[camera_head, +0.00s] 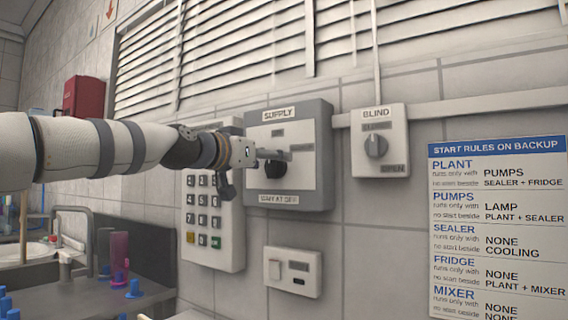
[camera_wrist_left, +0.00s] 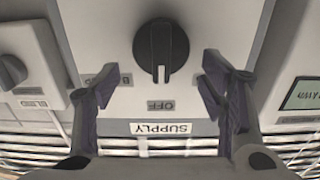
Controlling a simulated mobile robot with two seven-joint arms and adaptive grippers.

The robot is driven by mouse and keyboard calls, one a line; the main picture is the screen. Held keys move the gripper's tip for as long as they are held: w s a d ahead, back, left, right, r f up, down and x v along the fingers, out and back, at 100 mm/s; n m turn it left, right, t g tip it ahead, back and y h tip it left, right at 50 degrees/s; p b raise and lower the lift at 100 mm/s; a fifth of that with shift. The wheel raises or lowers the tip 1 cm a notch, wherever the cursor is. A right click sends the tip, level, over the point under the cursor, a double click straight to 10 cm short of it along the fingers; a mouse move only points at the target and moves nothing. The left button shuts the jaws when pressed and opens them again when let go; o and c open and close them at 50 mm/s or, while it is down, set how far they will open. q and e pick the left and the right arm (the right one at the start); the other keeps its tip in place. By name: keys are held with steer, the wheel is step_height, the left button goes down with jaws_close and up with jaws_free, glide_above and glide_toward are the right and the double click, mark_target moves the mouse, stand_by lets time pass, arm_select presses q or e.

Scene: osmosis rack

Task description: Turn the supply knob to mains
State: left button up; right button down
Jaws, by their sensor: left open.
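The grey SUPPLY box (camera_head: 318,125) is on the tiled wall, with a white face plate. Its round black supply knob (camera_head: 274,168) is partly behind my gripper in the head view. The upside-down left wrist view shows the knob (camera_wrist_left: 162,50) clearly, its white pointer line aimed at the OFF label (camera_wrist_left: 161,105). A label starting with B is partly hidden by a finger; I cannot see a mains label clearly. My left gripper (camera_head: 258,165) is open in front of the box. In the wrist view its fingers (camera_wrist_left: 158,85) stand apart on either side, and the knob appears between and beyond them, not gripped.
A keypad panel (camera_head: 213,225) is left of the box. The BLIND switch box (camera_head: 380,140) is to the right, and a small socket plate (camera_head: 292,271) below. A rules poster (camera_head: 497,225) hangs further right. A sink and blue-capped items are lower left.

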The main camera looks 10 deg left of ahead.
arm_select(q)
steer(key=shift+w+r, duration=0.1)
steer(key=shift+w, duration=0.1)
steer(key=shift+s, duration=0.1)
steer(key=shift+c, duration=1.1)
steer(key=c, duration=1)
